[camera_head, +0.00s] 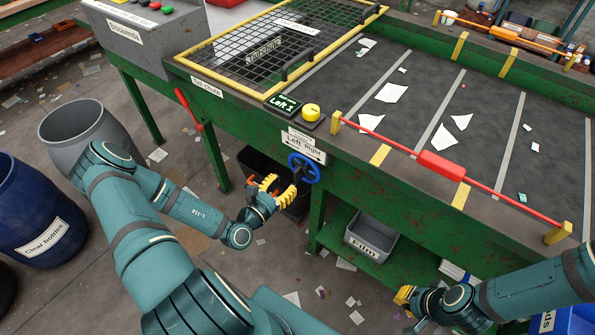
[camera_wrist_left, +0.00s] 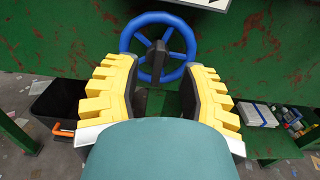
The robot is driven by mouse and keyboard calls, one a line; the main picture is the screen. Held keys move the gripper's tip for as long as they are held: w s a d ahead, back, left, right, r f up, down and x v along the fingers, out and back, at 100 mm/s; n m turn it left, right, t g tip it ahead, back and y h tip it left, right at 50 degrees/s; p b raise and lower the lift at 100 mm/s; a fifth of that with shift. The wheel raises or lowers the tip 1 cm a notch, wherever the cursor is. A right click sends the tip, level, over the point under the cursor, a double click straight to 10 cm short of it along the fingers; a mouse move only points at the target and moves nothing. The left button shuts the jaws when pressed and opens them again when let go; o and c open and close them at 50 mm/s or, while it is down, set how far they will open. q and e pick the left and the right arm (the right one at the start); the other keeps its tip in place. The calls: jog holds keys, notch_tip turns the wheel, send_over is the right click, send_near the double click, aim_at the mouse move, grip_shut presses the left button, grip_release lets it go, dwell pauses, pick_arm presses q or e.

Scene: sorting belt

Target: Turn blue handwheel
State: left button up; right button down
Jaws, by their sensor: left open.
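The blue handwheel (camera_head: 303,168) is mounted on the green front of the sorting belt, under the "Left Right" label. My left gripper (camera_head: 279,188) is open, just left of and below the wheel in the head view. In the left wrist view the handwheel (camera_wrist_left: 158,46) shows straight ahead, its lower rim between the yellow fingers of the left gripper (camera_wrist_left: 158,82). I cannot tell whether the fingers touch the rim. My right gripper (camera_head: 405,297) is low at the right, away from the wheel; its fingers are partly hidden.
A display reading "Left 1" (camera_head: 284,105) and a yellow button (camera_head: 311,112) sit above the wheel. A red bar (camera_head: 440,164) runs along the belt edge. A black bin (camera_head: 257,160) stands beneath, and a grey "Film" bin (camera_head: 371,240) sits on the lower shelf.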

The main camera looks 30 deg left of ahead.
aim_at(295, 173)
pick_arm(q)
jog(key=w, duration=0.4)
jog(key=w+b, duration=0.1)
jog(key=w, duration=0.2)
jog(key=shift+d, duration=0.35)
grip_shut()
